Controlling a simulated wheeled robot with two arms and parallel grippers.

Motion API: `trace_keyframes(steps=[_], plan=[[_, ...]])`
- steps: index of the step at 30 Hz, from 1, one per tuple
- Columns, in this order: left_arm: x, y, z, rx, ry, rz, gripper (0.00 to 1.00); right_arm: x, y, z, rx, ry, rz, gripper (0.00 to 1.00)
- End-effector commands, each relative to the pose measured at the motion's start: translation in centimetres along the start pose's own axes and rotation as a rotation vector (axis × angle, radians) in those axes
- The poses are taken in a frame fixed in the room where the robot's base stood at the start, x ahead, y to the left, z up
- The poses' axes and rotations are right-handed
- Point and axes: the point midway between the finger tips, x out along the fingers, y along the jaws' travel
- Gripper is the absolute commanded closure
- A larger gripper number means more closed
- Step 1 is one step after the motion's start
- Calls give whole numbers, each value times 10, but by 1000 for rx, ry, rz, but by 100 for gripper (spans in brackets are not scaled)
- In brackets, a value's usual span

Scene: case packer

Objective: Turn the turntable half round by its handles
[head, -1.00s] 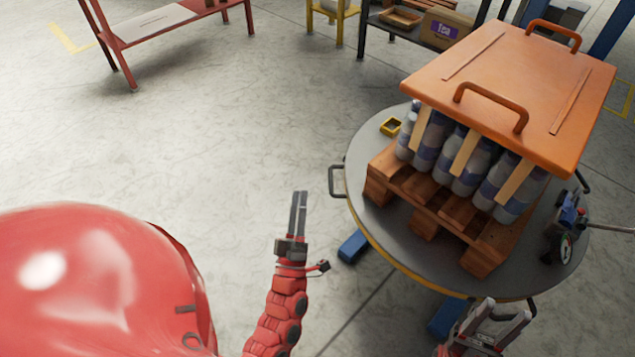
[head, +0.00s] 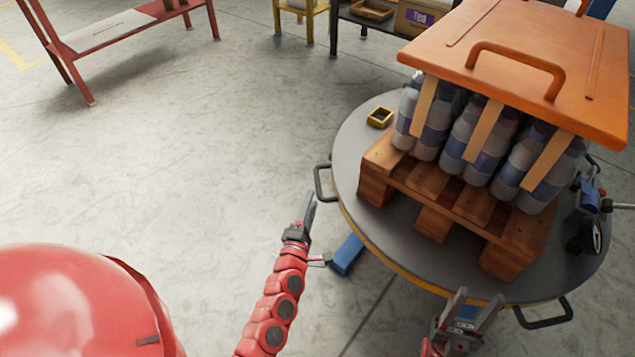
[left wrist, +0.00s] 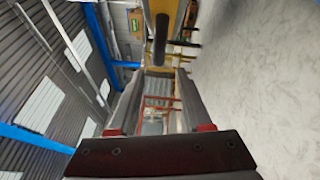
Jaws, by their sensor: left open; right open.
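The turntable (head: 352,150) is a round grey disc with a yellow edge, on the right of the head view. It carries a loaded wooden pallet. One dark handle (head: 320,182) sticks out at its left rim and another handle (head: 545,317) at its near right rim. My left gripper (head: 309,208) is open and empty, just below the left handle. In the left wrist view a dark bar, apparently that handle (left wrist: 160,40), shows beyond the open fingers (left wrist: 155,100). My right gripper (head: 476,306) is open and empty at the near rim, left of the near right handle.
The pallet (head: 375,188) holds several bottles under an orange lid (head: 500,45). A small yellow box (head: 380,117) and a dark, wheeled device (head: 588,215) lie on the disc. A blue foot (head: 347,255) shows below. The floor to the left is clear up to a red bench (head: 120,30).

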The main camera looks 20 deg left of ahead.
Motion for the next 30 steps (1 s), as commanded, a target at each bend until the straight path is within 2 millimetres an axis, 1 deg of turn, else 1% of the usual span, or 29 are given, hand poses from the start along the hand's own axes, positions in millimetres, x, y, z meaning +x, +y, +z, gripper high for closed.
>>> trace_keyframes(steps=[1,6,12,17,24,26,30], plan=[[13,2,0,-1,1,6,50,-2,0,0,0,1,-2,50],[46,1,0,0,1,5,50,-5,0,0,-2,5,-7,50],[70,0,0,1,0,2,50,-7,0,0,-4,8,-12,50],[77,0,0,1,0,0,50,-8,0,0,-4,10,-13,50],[77,0,0,1,0,0,50,-8,0,0,-4,10,-13,50],[78,0,0,1,0,1,59,-8,0,0,-4,10,-13,50],[77,0,0,1,0,1,85,-8,0,0,-4,10,-13,50]])
